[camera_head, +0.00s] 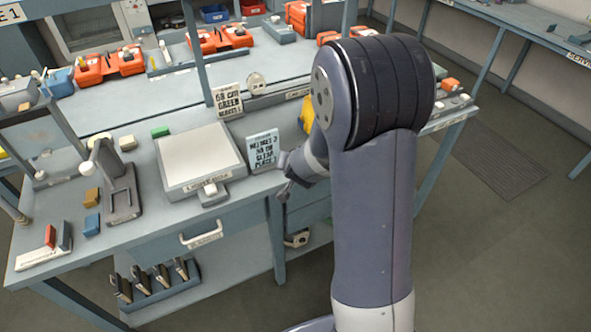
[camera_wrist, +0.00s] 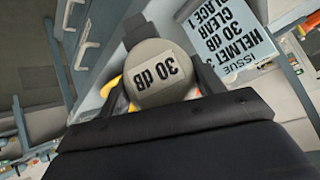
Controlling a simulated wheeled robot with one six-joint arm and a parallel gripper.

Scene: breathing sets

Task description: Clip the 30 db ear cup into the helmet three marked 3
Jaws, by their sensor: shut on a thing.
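My gripper (camera_wrist: 165,78) is shut on the 30 dB ear cup (camera_wrist: 160,72), a round grey cup with a white label that reads "30 dB" upside down in the wrist view. In the head view my gripper (camera_head: 284,178) is at the bench's front edge, just right of a card (camera_head: 264,150); the cup cannot be made out there. The card also shows in the wrist view (camera_wrist: 222,38) and reads helmet 3, 30 dB, clear, place 1. A yellow rounded thing (camera_head: 306,112) is partly hidden behind my arm; I cannot tell whether it is helmet three.
A white-topped square plate (camera_head: 200,160) lies left of the card. A second card (camera_head: 227,101) stands behind it. A grey stand (camera_head: 120,190) and small coloured blocks (camera_head: 91,198) are farther left. A drawer handle (camera_head: 201,234) juts from the bench front. Open floor lies right.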

